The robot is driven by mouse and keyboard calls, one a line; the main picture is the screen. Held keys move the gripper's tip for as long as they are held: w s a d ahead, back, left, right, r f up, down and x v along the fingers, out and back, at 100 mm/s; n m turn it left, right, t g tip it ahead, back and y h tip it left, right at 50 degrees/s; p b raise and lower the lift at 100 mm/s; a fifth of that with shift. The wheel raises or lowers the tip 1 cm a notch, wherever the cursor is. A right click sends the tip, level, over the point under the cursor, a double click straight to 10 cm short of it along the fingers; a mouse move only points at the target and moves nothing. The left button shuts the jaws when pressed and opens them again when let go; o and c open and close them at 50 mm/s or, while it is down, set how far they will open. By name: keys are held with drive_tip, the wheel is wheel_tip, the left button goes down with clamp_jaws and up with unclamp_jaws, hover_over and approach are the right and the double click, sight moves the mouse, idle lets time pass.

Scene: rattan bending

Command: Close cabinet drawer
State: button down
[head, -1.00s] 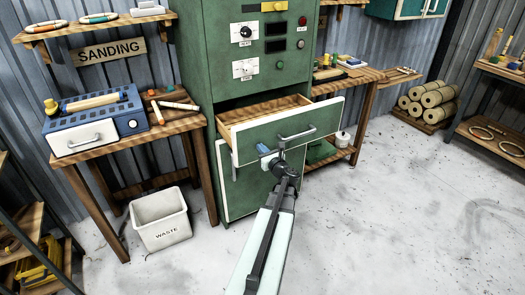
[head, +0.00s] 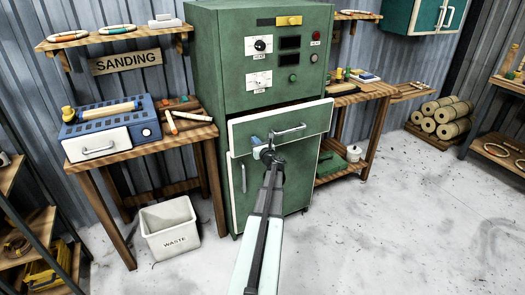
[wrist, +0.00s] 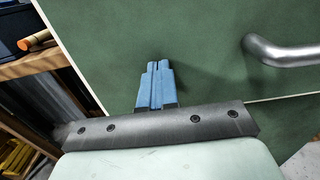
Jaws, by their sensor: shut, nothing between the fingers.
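The cabinet drawer (head: 300,117) has a green front with pale edges and sits in the green cabinet (head: 222,60) under its control panel. Its interior no longer shows, but the front appears to stand slightly proud of the cabinet. Its silver bar handle (head: 289,131) also shows at the right of the wrist view (wrist: 280,52). My gripper (head: 256,141) is shut and empty, with blue fingers together. In the wrist view the fingertips (wrist: 157,66) point at the green front, left of the handle, touching or very close; I cannot tell which.
A cabinet door (head: 293,190) with its own handle is below the drawer. A wooden table (head: 185,143) with a blue machine (head: 104,125) stands left, with a white waste bin (head: 170,228) beneath. Another workbench (head: 368,95) is right. The floor at right is clear.

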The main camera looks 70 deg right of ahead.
drive_tip(key=x, duration=0.6)
drive_tip(key=shift+w+d, duration=0.4)
drive_tip(key=shift+w+d+r, duration=0.1)
drive_tip(key=shift+w+d, duration=0.05)
drive_tip(key=v, duration=1.5)
